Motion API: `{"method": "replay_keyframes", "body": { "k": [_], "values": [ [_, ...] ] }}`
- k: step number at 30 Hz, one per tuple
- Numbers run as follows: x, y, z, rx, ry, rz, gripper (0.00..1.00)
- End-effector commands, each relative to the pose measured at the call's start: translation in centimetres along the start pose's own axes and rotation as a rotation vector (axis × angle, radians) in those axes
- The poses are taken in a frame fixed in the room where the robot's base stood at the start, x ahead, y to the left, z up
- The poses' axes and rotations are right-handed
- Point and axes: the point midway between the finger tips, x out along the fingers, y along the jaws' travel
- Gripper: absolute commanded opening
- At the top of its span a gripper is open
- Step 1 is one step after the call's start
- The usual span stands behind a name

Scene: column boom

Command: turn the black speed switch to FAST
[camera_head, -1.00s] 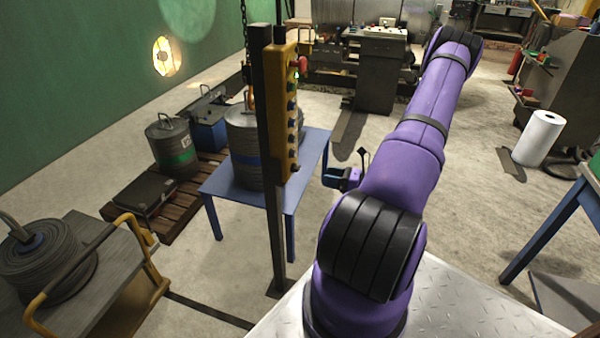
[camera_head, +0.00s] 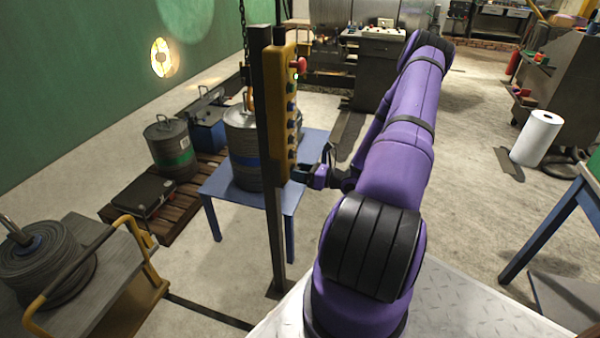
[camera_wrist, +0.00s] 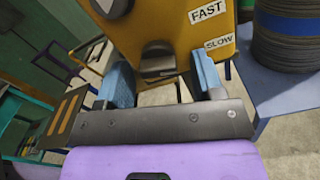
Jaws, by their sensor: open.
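The yellow control box (camera_head: 282,110) hangs along a dark post, with a column of buttons on its right face. In the wrist view its lower part (camera_wrist: 188,40) carries a FAST label above a SLOW label. A dark switch (camera_wrist: 158,62) with a grey bar-like handle sits left of the labels, nearest SLOW; its exact setting I cannot tell. My gripper (camera_wrist: 163,82) is open, its two blue fingers on either side of the switch, with gaps visible. In the head view my gripper (camera_head: 306,168) is beside the box's lower end, and the switch cannot be made out.
Another dark control (camera_wrist: 110,6) shows higher on the box. A red button (camera_head: 299,65) is near its top. A blue table (camera_head: 308,150) with a grey drum (camera_head: 243,150) stands behind the post. The floor right of my arm is mostly clear.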

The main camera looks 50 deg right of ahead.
Motion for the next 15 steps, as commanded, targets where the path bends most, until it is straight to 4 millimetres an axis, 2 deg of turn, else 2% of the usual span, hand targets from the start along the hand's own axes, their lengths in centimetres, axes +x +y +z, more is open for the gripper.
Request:
{"method": "replay_keyframes", "body": {
  "k": [6,12,15],
  "values": [
    [0.01,0.00,0.00,0.000,0.000,0.000,0.59],
    [0.00,0.01,0.01,0.000,0.000,0.000,0.13],
    [0.00,0.01,0.01,0.000,0.000,0.000,0.12]
  ]
}}
